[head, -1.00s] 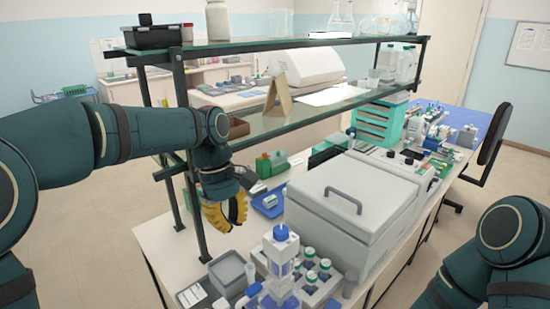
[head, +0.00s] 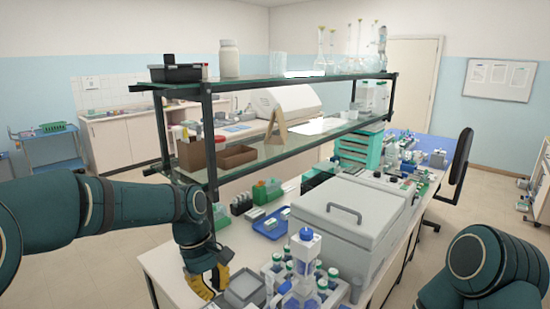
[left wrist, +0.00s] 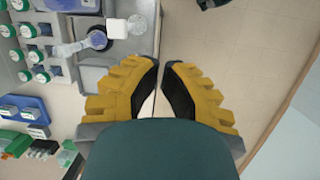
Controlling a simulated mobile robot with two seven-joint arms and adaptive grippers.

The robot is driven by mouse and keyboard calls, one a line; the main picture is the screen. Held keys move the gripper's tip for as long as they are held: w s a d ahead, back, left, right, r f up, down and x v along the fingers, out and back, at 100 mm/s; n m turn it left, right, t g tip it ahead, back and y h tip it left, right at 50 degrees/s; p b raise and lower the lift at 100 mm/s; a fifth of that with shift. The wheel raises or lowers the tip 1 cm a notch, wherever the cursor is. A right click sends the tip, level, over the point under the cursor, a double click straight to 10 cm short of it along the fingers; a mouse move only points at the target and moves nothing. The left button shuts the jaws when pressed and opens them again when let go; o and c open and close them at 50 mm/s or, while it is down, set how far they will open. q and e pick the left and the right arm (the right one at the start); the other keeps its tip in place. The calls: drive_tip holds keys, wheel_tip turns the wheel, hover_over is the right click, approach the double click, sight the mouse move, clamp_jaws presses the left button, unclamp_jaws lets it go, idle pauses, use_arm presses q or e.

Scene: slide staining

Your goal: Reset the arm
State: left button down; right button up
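My left arm comes in from the left in the head view and bends down at the wrist. Its yellow-fingered left gripper (head: 208,284) hangs by the table's near left edge, just left of a grey box (head: 246,287). The left wrist view shows the left gripper (left wrist: 161,68) from above, with a narrow gap between its black pads and nothing held. The table edge and floor show beyond the fingers. Part of my right arm shows at the lower right of the head view; its gripper is out of view.
A glass shelf rack (head: 212,155) stands close to my left forearm. On the white table are a blue tray (head: 271,223), a large grey lidded machine (head: 340,222) and a rack of capped bottles (head: 325,291). Clear floor (left wrist: 235,45) lies beyond the table edge.

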use_arm(q)
wheel_tip(320, 180, down, 11)
drive_tip(key=d+m+b, duration=0.1)
drive_tip(key=d, duration=0.1)
drive_tip(key=s+f+m+t+b, duration=0.1)
drive_tip(key=s+f, duration=0.3)
drive_tip(key=f, duration=0.5)
drive_tip(key=s+d+f+m+t+h+b, duration=0.1)
drive_tip(key=s+f+m+b, duration=0.1)
drive_tip(key=s+f, duration=0.3)
drive_tip(key=s+f+m+t+b, duration=0.1)
drive_tip(key=s+f+m+b, duration=0.1)
drive_tip(key=f, duration=1.1)
drive_tip(key=s+m, duration=0.1)
drive_tip(key=s, duration=0.1)
drive_tip(key=shift+s+d+h, duration=0.15)
drive_tip(key=shift+s+h, duration=0.15)
drive_tip(key=shift+s, duration=0.1)
use_arm(e)
wheel_tip(320, 180, down, 8)
drive_tip(key=shift+r, duration=0.15)
